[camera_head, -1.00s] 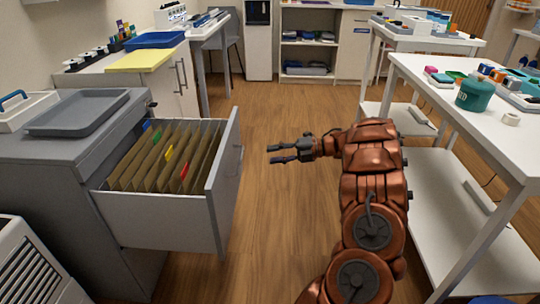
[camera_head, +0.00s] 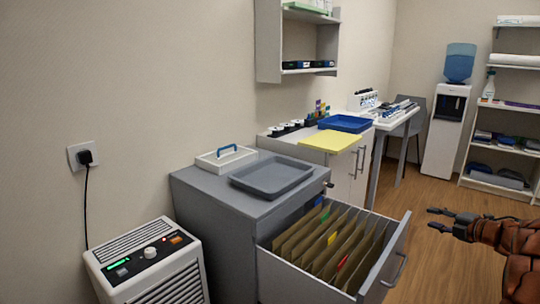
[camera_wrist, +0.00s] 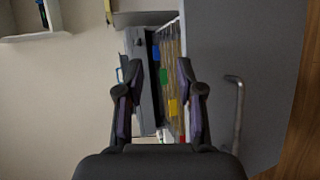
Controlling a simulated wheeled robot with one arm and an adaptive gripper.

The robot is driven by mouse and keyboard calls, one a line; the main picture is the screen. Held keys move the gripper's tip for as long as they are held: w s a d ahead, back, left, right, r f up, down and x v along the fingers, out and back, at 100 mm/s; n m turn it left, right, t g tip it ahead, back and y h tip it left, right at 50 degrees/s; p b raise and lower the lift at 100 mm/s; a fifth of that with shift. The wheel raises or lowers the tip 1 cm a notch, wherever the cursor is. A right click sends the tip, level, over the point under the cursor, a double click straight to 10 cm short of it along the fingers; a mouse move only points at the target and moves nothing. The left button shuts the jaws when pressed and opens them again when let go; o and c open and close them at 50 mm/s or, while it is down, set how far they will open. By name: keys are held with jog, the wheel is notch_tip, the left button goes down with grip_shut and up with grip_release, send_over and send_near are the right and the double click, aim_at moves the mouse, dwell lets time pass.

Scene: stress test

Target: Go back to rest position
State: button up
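My gripper (camera_head: 441,220) is at the right of the head view, just beyond the front of the open file drawer (camera_head: 394,262). Its two dark fingers are spread apart and point left toward the cabinet. Nothing shows between them in the head view. In the wrist view my gripper (camera_wrist: 160,100) also has its fingers apart, with the drawer and its folders (camera_wrist: 170,75) in the background between them. The drawer holds several brown hanging folders (camera_head: 330,240) with blue, yellow and red tabs. Most of my arm is cut off at the right edge.
The grey cabinet (camera_head: 205,205) carries a grey tray (camera_head: 271,178) and a white caddy (camera_head: 226,158). A white heater-like unit (camera_head: 150,262) stands at its left. A water cooler (camera_head: 446,130) and shelves (camera_head: 505,185) stand at the back. Open wooden floor (camera_head: 430,195) lies beyond the drawer.

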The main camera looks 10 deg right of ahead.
jog(key=w+r+m+h+p, duration=0.3)
jog(key=r+m+h+p, duration=0.6)
jog(key=r, duration=1.3)
jog(key=s+a+r+m+g+h+p, duration=0.3)
jog(key=s+a+r+m+g, duration=0.1)
jog(key=a+r+m, duration=0.15)
jog(key=s+a+f+m+g+y+p, duration=0.1)
jog(key=s+a+m+g+y+p, duration=0.2)
jog(key=s+a, duration=1.6)
jog(key=s+a+f+m+g+y+p, duration=0.2)
jog(key=s+a+g+p, duration=0.7)
jog(key=s+a, duration=1.1)
jog(key=m+y+p, duration=0.2)
jog(key=y+p, duration=0.1)
jog(key=shift+s+a+f+y, duration=0.2)
jog(key=shift+s+a+y, duration=0.05)
jog(key=shift+a+y, duration=0.1)
